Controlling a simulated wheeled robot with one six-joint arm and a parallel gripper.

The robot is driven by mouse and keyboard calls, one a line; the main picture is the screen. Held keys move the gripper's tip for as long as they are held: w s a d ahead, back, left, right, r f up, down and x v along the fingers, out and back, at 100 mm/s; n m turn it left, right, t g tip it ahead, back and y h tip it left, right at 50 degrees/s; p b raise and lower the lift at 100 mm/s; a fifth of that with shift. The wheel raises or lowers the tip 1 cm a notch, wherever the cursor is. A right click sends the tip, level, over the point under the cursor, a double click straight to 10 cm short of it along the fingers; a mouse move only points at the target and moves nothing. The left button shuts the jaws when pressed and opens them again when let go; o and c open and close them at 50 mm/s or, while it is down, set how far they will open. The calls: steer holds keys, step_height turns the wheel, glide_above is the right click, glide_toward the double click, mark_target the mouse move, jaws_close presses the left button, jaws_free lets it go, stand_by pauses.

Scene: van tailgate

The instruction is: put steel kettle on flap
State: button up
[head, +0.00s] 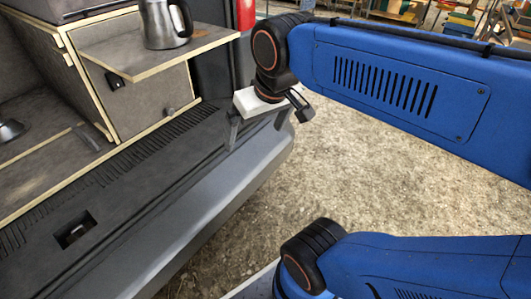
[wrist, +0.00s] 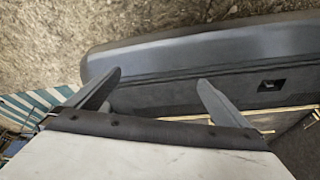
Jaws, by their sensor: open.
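The steel kettle (head: 163,27), with a dark handle, stands upright on the wooden flap (head: 113,50) at the top of the head view. Its top is cut off by the frame edge. The flap is level and sticks out from the van's cabinet. My gripper (head: 256,135) is open, with nothing between its fingers. It points down over the rear bumper, lower than the kettle and to its right, apart from it. In the wrist view my gripper (wrist: 160,80) shows two spread fingers; kettle and flap are not recognisable there.
The cabinet (head: 146,100) stands under the flap. The van's bumper (head: 200,210) runs below; it also shows in the wrist view (wrist: 190,50). Bare gravel (head: 370,170) lies right of the van.

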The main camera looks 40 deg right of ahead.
steer(key=s+f, duration=0.3)
steer(key=f, duration=0.2)
steer(key=shift+s+d+f, duration=0.15)
steer(key=shift+f, duration=0.25)
